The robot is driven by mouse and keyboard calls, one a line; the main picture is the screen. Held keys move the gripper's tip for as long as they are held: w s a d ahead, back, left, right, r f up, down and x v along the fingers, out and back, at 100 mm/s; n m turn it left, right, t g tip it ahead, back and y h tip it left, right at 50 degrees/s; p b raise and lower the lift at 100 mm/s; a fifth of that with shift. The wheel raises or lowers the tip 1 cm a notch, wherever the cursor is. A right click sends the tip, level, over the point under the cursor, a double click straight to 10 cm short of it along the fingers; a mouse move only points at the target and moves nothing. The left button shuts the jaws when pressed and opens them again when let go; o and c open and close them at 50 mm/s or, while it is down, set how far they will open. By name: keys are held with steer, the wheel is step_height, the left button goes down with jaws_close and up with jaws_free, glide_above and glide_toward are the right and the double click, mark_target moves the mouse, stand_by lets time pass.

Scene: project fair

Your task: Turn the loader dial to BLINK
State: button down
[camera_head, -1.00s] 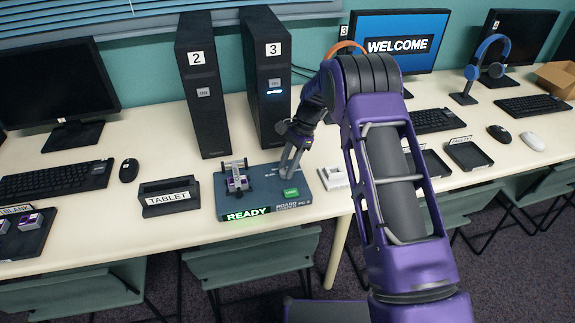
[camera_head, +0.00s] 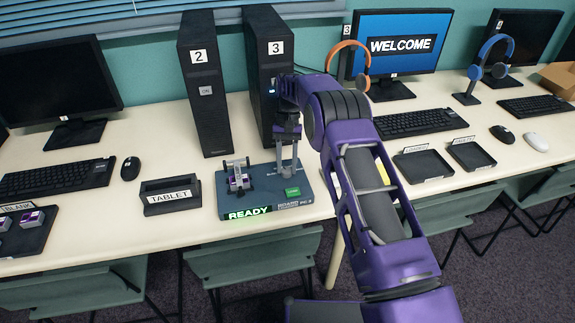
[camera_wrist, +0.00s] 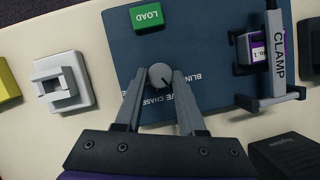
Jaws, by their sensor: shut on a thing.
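The board loader (camera_head: 208,205) is a blue-grey panel on the table with a lit READY sign (camera_head: 249,214). Its round grey dial (camera_wrist: 160,74) shows in the wrist view between the fingers of my gripper (camera_wrist: 159,82), which is shut on it. A dark mark on the dial points to the lower right there; I cannot tell which label it meets. Parts of the labels BLINK, WAVE and CHASE show beside the dial, partly covered by the right finger. In the head view my gripper (camera_head: 286,168) points down onto the loader and hides the dial.
A green LOAD button (camera_wrist: 147,17) lies close to the dial. A clamp (camera_wrist: 276,55) with a purple-labelled board (camera_wrist: 246,46) is on the loader's other side. Tower PC 3 (camera_head: 268,50) stands close behind. A white block (camera_wrist: 64,84) lies on the table beside the loader.

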steer(key=n, duration=0.2)
steer(key=n+h, duration=0.1)
steer(key=n, duration=0.1)
steer(key=shift+a+h, duration=0.2)
steer(key=shift+h, duration=0.1)
steer(key=shift+s+a+n+t+h, duration=0.1)
steer(key=shift+n+t+h, duration=0.4)
steer(key=shift+n, duration=1.6)
steer(key=c, duration=0.5)
jaws_free()
steer(key=shift+r, duration=0.1)
